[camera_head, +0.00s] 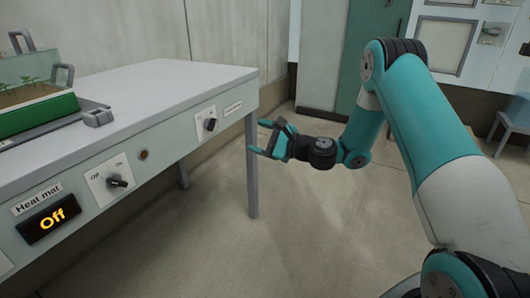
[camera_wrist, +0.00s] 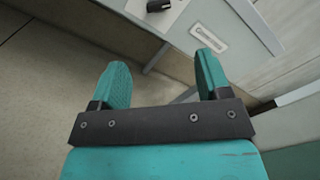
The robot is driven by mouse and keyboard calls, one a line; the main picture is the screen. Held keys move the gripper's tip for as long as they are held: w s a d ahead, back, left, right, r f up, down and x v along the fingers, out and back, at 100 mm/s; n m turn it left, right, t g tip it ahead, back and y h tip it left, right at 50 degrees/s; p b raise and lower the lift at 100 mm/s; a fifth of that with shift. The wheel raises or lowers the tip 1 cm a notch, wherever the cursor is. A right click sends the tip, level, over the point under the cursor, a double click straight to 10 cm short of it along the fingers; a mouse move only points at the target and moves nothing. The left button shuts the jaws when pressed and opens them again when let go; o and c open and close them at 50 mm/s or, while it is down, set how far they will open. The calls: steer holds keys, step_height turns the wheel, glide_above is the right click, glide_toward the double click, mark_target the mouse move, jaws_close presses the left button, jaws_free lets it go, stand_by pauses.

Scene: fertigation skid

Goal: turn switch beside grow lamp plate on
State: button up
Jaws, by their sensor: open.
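A rotary switch with a dark knob (camera_head: 210,125) on a white plate is on the bench's front panel, near its right end. A small pale label plate (camera_head: 233,106) is to its right; its text is too small to read. In the wrist view, part of the dark knob (camera_wrist: 158,5) shows at the top edge, with the label plate (camera_wrist: 209,38) below and right of it. My gripper (camera_head: 259,137) is open and empty, right of the switch and apart from it. In the wrist view its teal fingers (camera_wrist: 162,70) are spread wide.
A second rotary switch (camera_head: 117,182) marked Off and On is further left, near a "Heat mat" label (camera_head: 36,198) and a display (camera_head: 48,219) reading Off. A tray of seedlings (camera_head: 38,98) stands on the bench (camera_head: 150,88). The floor right of the bench leg is clear.

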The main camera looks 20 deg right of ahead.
steer(key=shift+b+v, duration=0.75)
steer(key=shift+a, duration=0.15)
steer(key=s+a+r+n+g+y, duration=0.1)
steer(key=s+a+r+n+g, duration=0.2)
steer(key=s+a+n+g, duration=0.35)
steer(key=s+a+r+n+g, duration=0.3)
steer(key=s+a+n, duration=0.3)
steer(key=a+n, duration=0.25)
steer(key=s+r+n+g+h, duration=0.1)
steer(key=s+n+g+h, duration=0.5)
steer(key=s+n, duration=1.15)
steer(key=s+r+m+p, duration=0.2)
steer(key=s+r+p, duration=0.1)
steer(key=r+p, duration=1.3)
steer(key=s+d+r+m+h+p, duration=0.1)
steer(key=s+r+m+p, duration=0.2)
steer(key=r+p, duration=1.4)
steer(key=shift+t, duration=0.45)
